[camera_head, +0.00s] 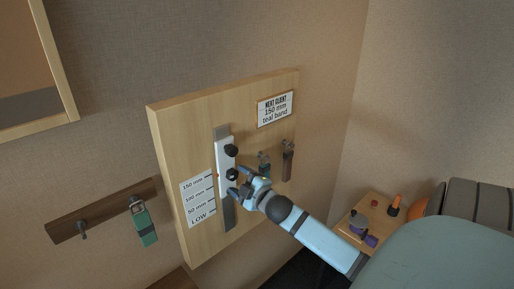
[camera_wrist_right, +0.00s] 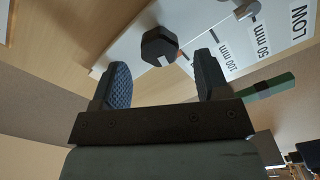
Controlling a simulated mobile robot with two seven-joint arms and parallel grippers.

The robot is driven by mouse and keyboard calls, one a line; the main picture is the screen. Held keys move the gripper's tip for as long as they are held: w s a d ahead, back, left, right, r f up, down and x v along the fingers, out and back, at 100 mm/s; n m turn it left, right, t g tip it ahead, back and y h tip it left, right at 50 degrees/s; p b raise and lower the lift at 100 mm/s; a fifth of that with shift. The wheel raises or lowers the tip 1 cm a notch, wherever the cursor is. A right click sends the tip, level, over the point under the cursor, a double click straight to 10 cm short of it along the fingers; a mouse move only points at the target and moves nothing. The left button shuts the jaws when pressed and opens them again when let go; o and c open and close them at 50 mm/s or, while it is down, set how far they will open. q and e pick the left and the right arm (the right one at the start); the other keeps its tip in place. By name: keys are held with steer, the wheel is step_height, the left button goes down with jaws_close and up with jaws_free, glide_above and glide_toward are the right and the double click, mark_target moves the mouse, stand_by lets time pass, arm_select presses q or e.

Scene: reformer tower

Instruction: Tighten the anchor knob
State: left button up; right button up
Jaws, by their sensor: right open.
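A wooden board (camera_head: 172,130) on the wall carries a vertical grey rail (camera_head: 229,215) with a white carriage (camera_head: 224,163) on it. The carriage bears an upper black knob (camera_head: 231,150) and a lower black knob (camera_head: 232,174); no label shows which is the anchor knob. My right gripper (camera_head: 238,182) is open and empty beside the lower knob. In the right wrist view, a dark faceted knob (camera_wrist_right: 158,46) lies just beyond and between my spread fingertips (camera_wrist_right: 162,78), apparently untouched. My left gripper is out of view.
A scale label (camera_head: 198,199) runs from LOW to 150 mm. A sign (camera_head: 275,108) reads 150 mm teal band. Straps hang from board hooks (camera_head: 288,160). A teal band (camera_head: 145,226) hangs on the left rack. A small table (camera_head: 352,229) with several items stands right.

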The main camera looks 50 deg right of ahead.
steer(key=s+a+b, duration=0.1)
steer(key=s+b, duration=0.1)
steer(key=s, duration=0.8)
steer(key=shift+s, duration=0.15)
steer(key=shift+a, duration=0.1)
steer(key=s+a+f+m+g+y, duration=0.1)
steer(key=s+a+f, duration=0.3)
steer(key=a+f, duration=0.4)
steer(key=s+a+f+m+g+y, duration=0.2)
steer(key=s+a+f+m+g, duration=0.1)
steer(key=a+f, duration=0.6)
steer(key=s+a+f+m+g+y, duration=0.2)
steer(key=s+a+f, duration=0.3)
steer(key=a+f, duration=0.4)
steer(key=shift+a+m+g, duration=0.5)
steer(key=shift+a+m, duration=0.25)
steer(key=shift+m, duration=0.05)
steer(key=shift+f, duration=0.1)
